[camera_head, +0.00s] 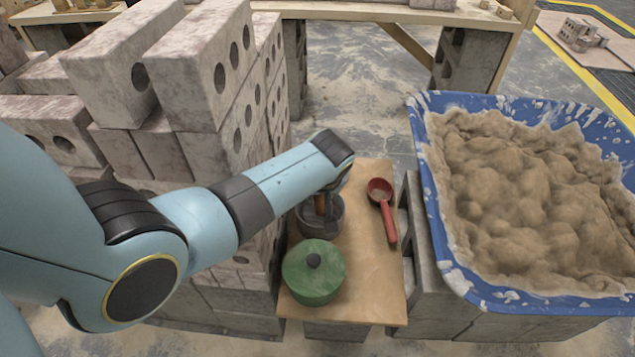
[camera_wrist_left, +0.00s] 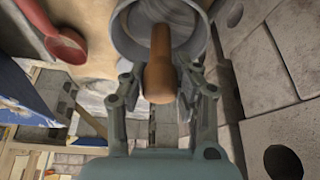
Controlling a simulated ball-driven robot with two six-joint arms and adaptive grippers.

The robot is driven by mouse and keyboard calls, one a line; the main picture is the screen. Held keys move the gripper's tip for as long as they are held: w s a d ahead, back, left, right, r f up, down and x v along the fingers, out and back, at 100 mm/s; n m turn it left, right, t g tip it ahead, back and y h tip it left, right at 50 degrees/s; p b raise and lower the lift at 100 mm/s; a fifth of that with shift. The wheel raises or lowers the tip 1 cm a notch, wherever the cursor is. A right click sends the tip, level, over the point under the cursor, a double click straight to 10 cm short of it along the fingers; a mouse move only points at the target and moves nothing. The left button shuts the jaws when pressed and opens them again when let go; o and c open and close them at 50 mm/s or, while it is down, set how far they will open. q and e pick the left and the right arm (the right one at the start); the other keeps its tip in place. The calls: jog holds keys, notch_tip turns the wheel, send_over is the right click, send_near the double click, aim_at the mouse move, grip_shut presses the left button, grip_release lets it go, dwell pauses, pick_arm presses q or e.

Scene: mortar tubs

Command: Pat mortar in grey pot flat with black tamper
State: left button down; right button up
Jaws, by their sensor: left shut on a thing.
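The grey pot (camera_head: 322,234) stands on a small wooden board, and its round open mouth also shows in the left wrist view (camera_wrist_left: 122,38). The tamper (camera_head: 319,204) has an orange-brown handle, which shows large in the left wrist view (camera_wrist_left: 159,62). Its lower end is inside the pot, and its foot is hard to make out. My left gripper (camera_wrist_left: 160,88) is shut on the tamper's handle, one finger on each side, just over the pot. In the head view its fingers are mostly hidden behind the wrist. The mortar surface inside the pot shows only partly, as smooth grey. My right gripper is not in view.
A green lidded pot (camera_head: 313,274) stands in front of the grey pot. A red scoop (camera_head: 383,207) lies to the right on the board (camera_head: 365,280). A blue tub (camera_head: 448,245) heaped with mortar stands farther right. Stacked grey blocks (camera_head: 205,70) rise close on the left.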

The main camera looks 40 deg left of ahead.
pick_arm(q)
jog(key=shift+f, duration=0.1)
jog(key=shift+f+b, duration=0.8)
jog(key=shift+f, duration=0.1)
jog(key=shift+r+p, duration=1.05)
jog(key=shift+f, duration=0.1)
